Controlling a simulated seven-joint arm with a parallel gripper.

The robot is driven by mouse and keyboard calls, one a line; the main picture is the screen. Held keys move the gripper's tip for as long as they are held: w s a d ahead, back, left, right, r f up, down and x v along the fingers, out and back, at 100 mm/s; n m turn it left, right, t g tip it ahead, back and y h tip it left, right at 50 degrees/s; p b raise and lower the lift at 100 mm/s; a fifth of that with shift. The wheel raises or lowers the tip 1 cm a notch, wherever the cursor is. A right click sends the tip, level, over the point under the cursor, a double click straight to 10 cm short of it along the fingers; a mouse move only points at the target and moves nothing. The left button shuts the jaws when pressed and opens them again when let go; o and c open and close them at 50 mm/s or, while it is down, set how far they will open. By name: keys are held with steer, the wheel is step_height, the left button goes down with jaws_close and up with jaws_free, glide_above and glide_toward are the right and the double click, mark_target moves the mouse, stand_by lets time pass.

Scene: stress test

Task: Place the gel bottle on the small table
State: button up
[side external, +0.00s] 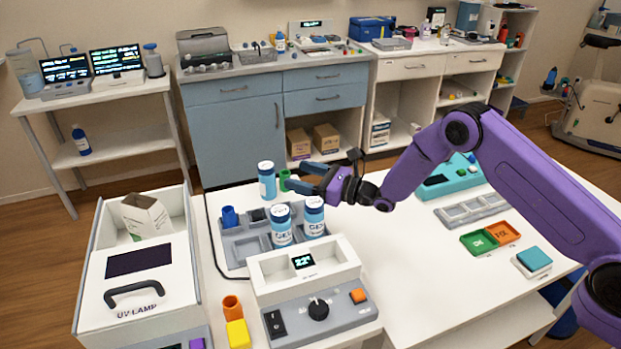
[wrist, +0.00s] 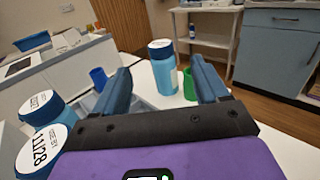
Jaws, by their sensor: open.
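A light-blue bottle with a dark-capped, white-ringed top (side external: 267,182) stands at the far edge of the white worktable, beyond my gripper's tips. In the wrist view this bottle (wrist: 164,76) shows between the fingers and ahead of them, untouched. My gripper (side external: 296,177) is open and empty; its blue fingers also show in the wrist view (wrist: 160,70). Two similar bottles, a left one (side external: 281,228) and a right one (side external: 313,218) lettered like "GEL", stand in a grey tray. A white side table (side external: 112,148) stands at the left wall; I cannot tell if it is the small table.
A green cup (side external: 284,181) is close beside the far bottle. A blue cup (side external: 230,217) sits in the grey tray (side external: 236,250). A white lamp box (side external: 150,270) and a control unit (side external: 318,312) stand nearer.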

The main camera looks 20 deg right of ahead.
steer(key=shift+v, duration=0.9)
steer(key=s+d+f+g, duration=0.4)
steer(key=s+d+g, duration=0.4)
steer(key=s+r+n+g+h, duration=0.2)
steer(key=s+r+n+g, duration=0.1)
steer(key=s+n, duration=0.5)
steer(key=s+r+n+g+h, duration=0.2)
steer(key=s+r+n+g, duration=0.25)
steer(key=s, duration=0.55)
steer(key=s+r+n+g+h, duration=0.2)
steer(key=s+r+n+g, duration=0.1)
steer(key=s+n, duration=0.55)
steer(key=s+d+r+n+t+h, duration=0.3)
steer(key=s+d+n+t+h, duration=0.3)
steer(key=s+d+n, duration=0.7)
steer(key=shift+s+d+n, duration=0.3)
steer(key=shift+d+n, duration=1.25)
steer(key=shift+n, duration=1.25)
